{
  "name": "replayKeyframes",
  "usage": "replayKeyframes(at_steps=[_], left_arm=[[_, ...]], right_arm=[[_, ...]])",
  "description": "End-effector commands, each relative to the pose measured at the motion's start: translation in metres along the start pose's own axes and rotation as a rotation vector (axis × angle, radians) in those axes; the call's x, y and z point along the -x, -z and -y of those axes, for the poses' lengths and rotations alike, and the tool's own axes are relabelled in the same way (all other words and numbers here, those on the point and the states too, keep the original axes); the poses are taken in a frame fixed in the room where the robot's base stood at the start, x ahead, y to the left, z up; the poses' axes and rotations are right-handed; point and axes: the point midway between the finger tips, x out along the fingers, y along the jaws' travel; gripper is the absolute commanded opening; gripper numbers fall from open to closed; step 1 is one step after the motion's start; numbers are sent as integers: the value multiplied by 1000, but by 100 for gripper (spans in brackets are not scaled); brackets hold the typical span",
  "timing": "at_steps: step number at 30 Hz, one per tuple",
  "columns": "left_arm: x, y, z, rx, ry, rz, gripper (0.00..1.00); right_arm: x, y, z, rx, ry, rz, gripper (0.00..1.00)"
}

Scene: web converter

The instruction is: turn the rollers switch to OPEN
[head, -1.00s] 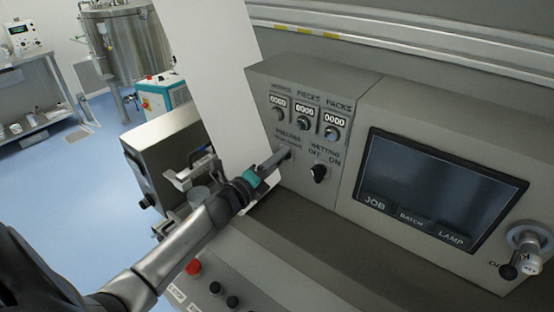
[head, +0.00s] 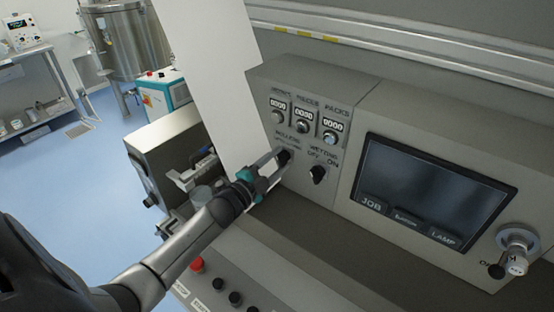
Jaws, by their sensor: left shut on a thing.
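The rollers switch (head: 285,157) is a small black knob under the ROLLERS label, on the left part of the grey control panel (head: 362,110). My left gripper (head: 279,160) reaches it from the lower left, with its fingers around the knob and shut on it. The fingers partly cover the knob and the position words beside it, so its setting cannot be read. The black wetting switch (head: 318,174) sits just to the right, clear of the gripper. My right gripper is not in view.
A dark screen (head: 430,190) with JOB and LAMP labels is to the right, with a silver key-like switch (head: 515,252) beyond it. Counters (head: 304,114) sit above the knobs. A red button (head: 196,265) and black buttons are below my arm. A white web (head: 215,80) hangs behind the gripper.

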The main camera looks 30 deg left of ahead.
Motion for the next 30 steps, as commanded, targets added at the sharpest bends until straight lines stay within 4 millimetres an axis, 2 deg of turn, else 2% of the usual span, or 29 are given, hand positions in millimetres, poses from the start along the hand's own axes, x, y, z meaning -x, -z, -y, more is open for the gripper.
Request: replayKeyframes(at_steps=[9,23,24,30], left_arm=[[0,0,0,91,0,0,0],[0,0,0,104,0,0,0],[0,0,0,104,0,0,57],[0,0,0,101,0,0,79]], right_arm=[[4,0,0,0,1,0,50],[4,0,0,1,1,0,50],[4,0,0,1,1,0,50],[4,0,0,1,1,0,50]])
